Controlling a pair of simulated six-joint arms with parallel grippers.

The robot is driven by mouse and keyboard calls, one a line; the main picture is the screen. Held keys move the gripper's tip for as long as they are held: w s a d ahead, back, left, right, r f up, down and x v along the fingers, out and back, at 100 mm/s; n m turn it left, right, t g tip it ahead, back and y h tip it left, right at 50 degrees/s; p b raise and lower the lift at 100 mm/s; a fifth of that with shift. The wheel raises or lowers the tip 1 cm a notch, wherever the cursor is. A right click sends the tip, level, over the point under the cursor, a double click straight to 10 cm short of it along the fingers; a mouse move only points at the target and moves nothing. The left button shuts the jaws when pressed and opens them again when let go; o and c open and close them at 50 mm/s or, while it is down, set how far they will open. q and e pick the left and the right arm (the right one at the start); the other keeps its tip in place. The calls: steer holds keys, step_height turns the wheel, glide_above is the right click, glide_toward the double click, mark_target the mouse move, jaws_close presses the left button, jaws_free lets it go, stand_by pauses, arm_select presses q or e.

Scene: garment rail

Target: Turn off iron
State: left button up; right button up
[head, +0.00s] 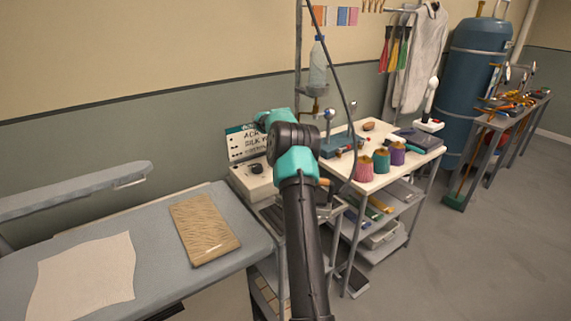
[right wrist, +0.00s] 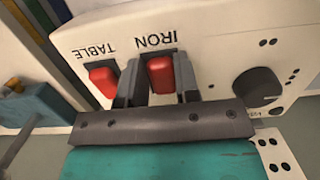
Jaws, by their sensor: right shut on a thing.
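A white control box (right wrist: 215,50) fills the right wrist view, upside down. It carries a red rocker switch labelled IRON (right wrist: 160,75), a second red switch labelled TABLE (right wrist: 103,80) and a black knob (right wrist: 258,87). My right gripper (right wrist: 159,66) has one finger on each side of the IRON switch and is shut on it. In the head view the same box (head: 252,183) stands behind my right arm, which hides the switches and fingertips. I cannot tell the switch's on or off position. My left gripper is in neither view.
A grey ironing table (head: 165,235) with a pale cloth (head: 85,275) and a tan ribbed pad (head: 205,229) lies at left. A white cart (head: 405,170) with thread cones stands right of the box. A dark hose (head: 338,80) hangs close to my arm.

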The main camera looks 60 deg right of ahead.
steer(key=shift+w+d+r+g+y, duration=0.15)
steer(key=shift+g+y, duration=0.15)
steer(key=shift+g, duration=0.2)
steer(key=o, duration=0.9)
steer(key=shift+v, duration=3.65)
